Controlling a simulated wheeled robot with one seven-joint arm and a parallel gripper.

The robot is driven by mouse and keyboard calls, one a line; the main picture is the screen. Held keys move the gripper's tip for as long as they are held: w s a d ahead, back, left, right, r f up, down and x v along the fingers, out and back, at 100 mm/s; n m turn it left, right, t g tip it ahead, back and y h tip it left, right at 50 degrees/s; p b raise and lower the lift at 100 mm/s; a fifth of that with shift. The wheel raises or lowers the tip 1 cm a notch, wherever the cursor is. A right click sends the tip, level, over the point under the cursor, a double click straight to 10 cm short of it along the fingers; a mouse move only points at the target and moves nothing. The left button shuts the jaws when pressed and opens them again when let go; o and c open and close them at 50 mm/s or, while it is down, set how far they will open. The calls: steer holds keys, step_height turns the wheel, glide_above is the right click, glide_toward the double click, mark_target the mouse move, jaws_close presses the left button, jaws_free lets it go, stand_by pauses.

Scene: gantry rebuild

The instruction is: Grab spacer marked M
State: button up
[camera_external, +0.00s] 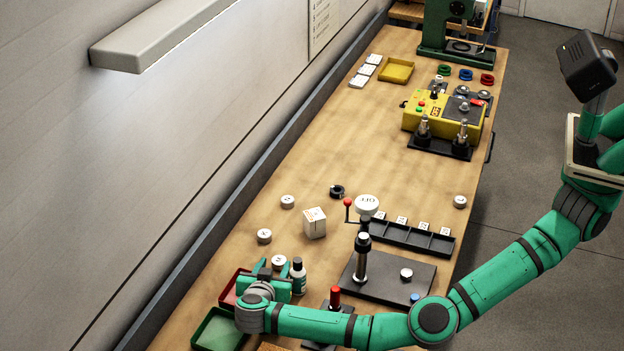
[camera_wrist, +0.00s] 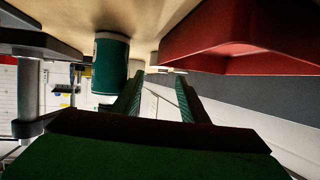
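Several pale round spacers with dark marks lie on the bench in the external view: one (camera_external: 279,262) just beyond my gripper, one (camera_external: 264,236) farther up, one (camera_external: 287,201) beyond that, and one (camera_external: 460,201) at the right edge. The marks are too small to read, so I cannot tell which bears M. My gripper (camera_external: 275,280) is low over the near left of the bench, beside the bottle. In the wrist view its two fingers (camera_wrist: 160,92) stand apart with nothing gripped. Small pale shapes, possibly spacers, show beyond the fingertips.
A bottle with a green label (camera_wrist: 110,66) is close beside the fingers; it shows in the external view (camera_external: 299,280). A red tray (camera_wrist: 240,42) is on the other side. A green tray (camera_external: 218,333), white block (camera_external: 314,223) and black fixture plate (camera_external: 385,285) are nearby.

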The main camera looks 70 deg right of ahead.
mark_target(279, 259)
steer(key=shift+s+a+f, duration=0.1)
steer(key=shift+a+f, duration=0.15)
steer(key=shift+f, duration=0.1)
steer(key=shift+d+f, duration=0.1)
steer(key=shift+x, duration=2.35)
steer(key=c, duration=0.8)
